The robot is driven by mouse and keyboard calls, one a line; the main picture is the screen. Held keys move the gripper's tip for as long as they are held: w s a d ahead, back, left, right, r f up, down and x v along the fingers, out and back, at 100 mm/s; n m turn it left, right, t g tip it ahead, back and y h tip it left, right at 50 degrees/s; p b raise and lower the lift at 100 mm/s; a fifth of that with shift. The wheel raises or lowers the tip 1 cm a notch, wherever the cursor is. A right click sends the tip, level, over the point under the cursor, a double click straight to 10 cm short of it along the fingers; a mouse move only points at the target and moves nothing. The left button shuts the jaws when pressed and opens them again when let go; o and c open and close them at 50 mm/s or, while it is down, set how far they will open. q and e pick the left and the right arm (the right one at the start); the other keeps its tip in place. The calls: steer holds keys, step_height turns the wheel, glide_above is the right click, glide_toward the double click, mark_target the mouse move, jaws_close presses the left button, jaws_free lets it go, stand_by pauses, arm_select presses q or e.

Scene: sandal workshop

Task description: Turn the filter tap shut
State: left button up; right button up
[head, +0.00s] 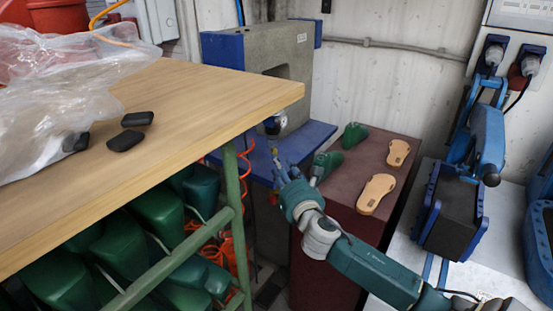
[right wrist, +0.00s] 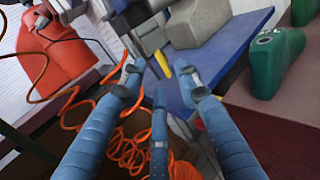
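What looks like the filter (head: 275,123), a small dark and shiny fitting, sits at the front of the grey machine. A small yellow part (head: 275,153), possibly the tap's lever, hangs below it; in the right wrist view a yellow piece (right wrist: 187,71) shows just beyond my fingers. Which part is the tap, and how far it is turned, I cannot tell for sure. My right gripper (head: 282,172) is just below the yellow part. In the right wrist view its blue fingers (right wrist: 162,82) are spread, with nothing clearly between them. My left gripper is not in view.
A wooden table (head: 190,110) with plastic sheeting stands at left, green lasts on the rack below. Orange coiled hose (right wrist: 130,145) hangs near the gripper. The grey machine (head: 260,50) has a blue base (head: 305,137). A maroon cabinet (head: 338,215) bears sandal soles and green lasts.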

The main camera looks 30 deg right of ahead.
steer(key=x, duration=0.4)
steer(key=shift+w, duration=0.35)
steer(key=shift+c, duration=0.3)
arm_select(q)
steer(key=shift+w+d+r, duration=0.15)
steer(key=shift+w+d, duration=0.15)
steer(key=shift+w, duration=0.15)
arm_select(e)
jaws_close()
